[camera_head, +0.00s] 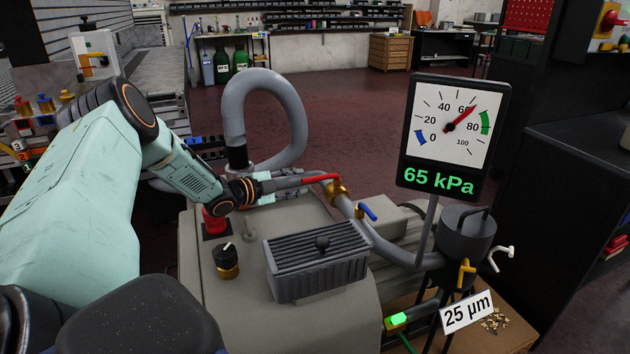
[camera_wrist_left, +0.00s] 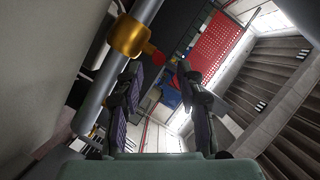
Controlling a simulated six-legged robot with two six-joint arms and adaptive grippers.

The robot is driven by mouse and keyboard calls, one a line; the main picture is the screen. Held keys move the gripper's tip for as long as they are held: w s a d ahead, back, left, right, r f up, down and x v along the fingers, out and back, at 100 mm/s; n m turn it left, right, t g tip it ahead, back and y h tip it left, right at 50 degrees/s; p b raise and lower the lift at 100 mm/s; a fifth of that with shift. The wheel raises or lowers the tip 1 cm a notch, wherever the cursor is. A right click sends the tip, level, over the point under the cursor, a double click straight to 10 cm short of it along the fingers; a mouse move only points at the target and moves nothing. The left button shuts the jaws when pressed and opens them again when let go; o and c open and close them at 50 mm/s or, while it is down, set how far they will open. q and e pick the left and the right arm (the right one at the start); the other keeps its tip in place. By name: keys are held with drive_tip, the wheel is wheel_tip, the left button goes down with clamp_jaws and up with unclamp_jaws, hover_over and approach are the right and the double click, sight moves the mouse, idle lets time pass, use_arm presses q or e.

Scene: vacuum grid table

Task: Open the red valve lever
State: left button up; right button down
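The red valve lever (camera_head: 322,178) sits on a brass valve body (camera_head: 338,190) in the grey pipework, pointing left toward my left gripper (camera_head: 292,186). In the left wrist view the brass body (camera_wrist_left: 128,38) is at upper left, and the red lever (camera_wrist_left: 156,56) shows near the gap between the fingertips of my left gripper (camera_wrist_left: 160,68). The fingers are apart, with background visible between them. I cannot tell whether either finger touches the lever. My right gripper is in neither view.
A blue lever (camera_head: 367,212) is close to the right of the red one. A gauge (camera_head: 450,130) reads 65 kPa. A finned grey box (camera_head: 317,262), a black knob (camera_head: 226,256) and a red button (camera_head: 214,223) sit on the housing. A thick hose (camera_head: 235,105) arches behind.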

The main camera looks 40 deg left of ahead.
sight(308, 181)
use_arm(q)
drive_tip(key=b+x, duration=0.3)
drive_tip(key=x, duration=0.2)
drive_tip(key=shift+d+f, duration=0.1)
drive_tip(key=shift+d, duration=0.05)
drive_tip(key=shift+w+f+b, duration=0.2)
drive_tip(key=shift+w+b, duration=0.15)
drive_tip(key=shift+w, duration=0.15)
drive_tip(key=shift+w+d+r, duration=0.1)
drive_tip(key=shift+r, duration=0.15)
drive_tip(key=shift+f, duration=0.1)
drive_tip(key=shift+c, duration=0.7)
clamp_jaws()
